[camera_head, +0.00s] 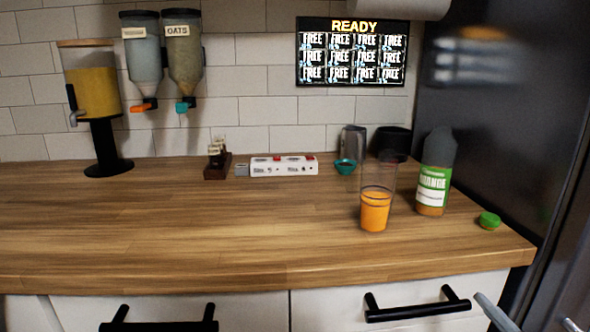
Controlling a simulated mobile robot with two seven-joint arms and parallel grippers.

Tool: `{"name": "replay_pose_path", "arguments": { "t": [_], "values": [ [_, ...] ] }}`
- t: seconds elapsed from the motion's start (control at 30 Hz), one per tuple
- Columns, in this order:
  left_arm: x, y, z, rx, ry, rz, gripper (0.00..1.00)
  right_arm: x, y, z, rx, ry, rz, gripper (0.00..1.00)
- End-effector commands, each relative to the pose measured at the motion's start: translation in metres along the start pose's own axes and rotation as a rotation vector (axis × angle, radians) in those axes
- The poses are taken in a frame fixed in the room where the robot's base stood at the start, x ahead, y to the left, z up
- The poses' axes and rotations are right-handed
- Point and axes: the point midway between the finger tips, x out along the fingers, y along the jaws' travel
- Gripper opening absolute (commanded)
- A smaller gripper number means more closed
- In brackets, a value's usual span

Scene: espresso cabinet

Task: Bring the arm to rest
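My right gripper (532,320) shows only partly at the bottom right corner, as two grey finger tips set apart with nothing seen between them. It is in front of and below the counter's edge, away from the objects. My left gripper is not in view. A clear glass (375,211) with orange juice in its lower part stands upright on the wooden counter (200,225). A juice bottle (434,178) with a green label stands upright behind it to the right. A green cap (489,220) lies on the counter at the right.
A yellow dispenser (92,92) stands at the back left, beside two wall dispensers (143,52). A white box (284,166), a teal cup (345,166) and dark containers stand along the back. Black drawer handles (418,305) stick out in front. The counter's left and middle are clear.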

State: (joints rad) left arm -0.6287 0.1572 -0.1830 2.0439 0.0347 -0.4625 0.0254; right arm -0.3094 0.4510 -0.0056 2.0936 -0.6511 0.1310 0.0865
Motion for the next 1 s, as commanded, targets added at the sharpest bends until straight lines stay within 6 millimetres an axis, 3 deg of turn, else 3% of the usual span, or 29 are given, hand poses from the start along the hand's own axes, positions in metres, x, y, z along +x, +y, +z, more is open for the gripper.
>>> {"name": "replay_pose_path", "arguments": {
  "t": [0.1, 0.2, 0.3, 0.4, 0.43, 0.47, 0.7, 1.0],
  "values": [
    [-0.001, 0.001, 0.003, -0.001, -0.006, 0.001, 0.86, -0.037, -0.071, 0.032, 0.35, -0.276, -0.061, 1.0],
    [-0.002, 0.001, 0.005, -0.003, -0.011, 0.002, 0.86, -0.076, -0.135, 0.042, 0.614, -0.503, -0.14, 1.0],
    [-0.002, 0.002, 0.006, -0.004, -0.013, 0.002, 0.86, -0.119, -0.198, 0.034, 0.851, -0.706, -0.24, 1.0],
    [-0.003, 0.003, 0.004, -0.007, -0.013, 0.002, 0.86, -0.162, -0.252, 0.008, 1.065, -0.884, -0.352, 1.0],
    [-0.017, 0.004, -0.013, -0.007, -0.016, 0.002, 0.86, -0.15, -0.225, 0.003, 1.035, -0.861, -0.334, 1.0],
    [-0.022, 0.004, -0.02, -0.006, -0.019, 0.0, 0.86, -0.148, -0.215, -0.001, 1.026, -0.856, -0.329, 1.0],
    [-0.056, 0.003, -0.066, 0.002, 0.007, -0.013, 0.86, -0.142, -0.169, -0.022, 1.002, -0.857, -0.319, 1.0],
    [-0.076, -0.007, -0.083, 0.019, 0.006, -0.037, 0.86, -0.14, -0.142, -0.034, 0.985, -0.857, -0.311, 1.0]
  ]
}}
